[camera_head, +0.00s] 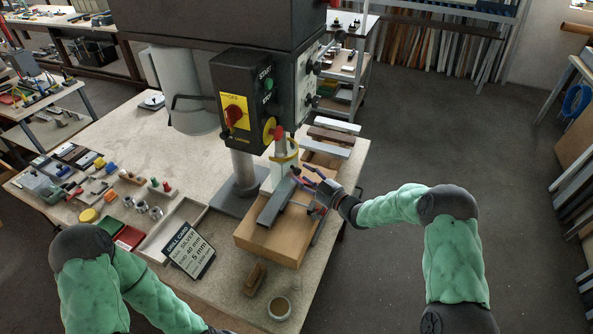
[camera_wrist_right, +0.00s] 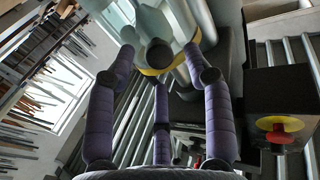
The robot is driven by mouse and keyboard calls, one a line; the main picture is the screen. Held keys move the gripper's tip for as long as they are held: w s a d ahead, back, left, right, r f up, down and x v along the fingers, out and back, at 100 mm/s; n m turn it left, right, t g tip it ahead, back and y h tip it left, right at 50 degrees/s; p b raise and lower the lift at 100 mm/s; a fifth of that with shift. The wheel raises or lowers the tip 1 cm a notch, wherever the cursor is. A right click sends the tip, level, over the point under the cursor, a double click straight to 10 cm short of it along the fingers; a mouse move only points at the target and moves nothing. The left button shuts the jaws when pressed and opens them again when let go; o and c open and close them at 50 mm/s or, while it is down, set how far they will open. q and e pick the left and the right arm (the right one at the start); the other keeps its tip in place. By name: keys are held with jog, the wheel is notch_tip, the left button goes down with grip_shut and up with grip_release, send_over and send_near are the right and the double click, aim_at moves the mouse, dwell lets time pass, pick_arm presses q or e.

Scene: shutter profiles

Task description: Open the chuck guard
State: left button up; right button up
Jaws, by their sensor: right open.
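The chuck guard (camera_head: 285,156) is a pale, see-through sleeve with a yellow rim, under the head of the dark drill press (camera_head: 240,100). It looks closed around the chuck. My right gripper (camera_head: 306,178) is open and empty, just right of and below the guard, its purple fingers pointing towards it. In the right wrist view the guard's yellow rim (camera_wrist_right: 152,71) shows between and beyond the spread fingertips of my right gripper (camera_wrist_right: 160,62). I cannot tell whether a finger touches it. My left arm comes in at the lower left, with its gripper out of view.
Below the guard, a grey profile (camera_head: 275,204) lies on a wooden block (camera_head: 270,243). A control box (camera_head: 246,105) with a red switch is left of the guard. A drill card (camera_head: 190,250), a tray and small parts occupy the bench. The floor at right is clear.

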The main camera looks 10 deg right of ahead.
aim_at(299, 171)
jog(key=shift+x, duration=2.05)
jog(key=shift+r, duration=0.1)
jog(key=shift+d, duration=0.1)
grip_shut()
